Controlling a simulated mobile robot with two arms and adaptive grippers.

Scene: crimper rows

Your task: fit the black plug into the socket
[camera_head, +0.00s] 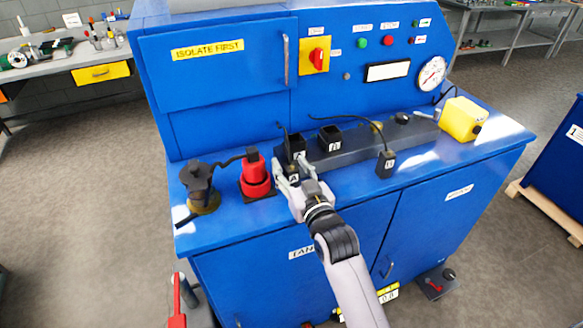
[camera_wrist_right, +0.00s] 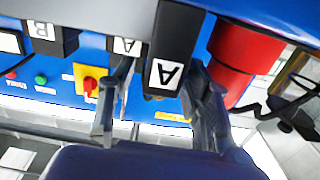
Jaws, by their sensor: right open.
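A black plug marked A (camera_head: 292,179) stands near the front edge of the blue bench. It also shows close up in the right wrist view (camera_wrist_right: 174,45). My right gripper (camera_head: 291,172) is open, with one finger on each side of this plug; whether either finger touches it I cannot tell. Just behind the plug is a black socket block marked A (camera_head: 298,155); its label also shows in the right wrist view (camera_wrist_right: 125,46). Another black socket block marked B (camera_head: 331,137) stands to its right. My left gripper is not in view.
A red cylindrical connector (camera_head: 255,178) stands close left of my right gripper, with a dark capped fitting (camera_head: 199,185) farther left. A second small black plug (camera_head: 385,166) and a yellow box (camera_head: 461,118) are to the right. The bench's front right is clear.

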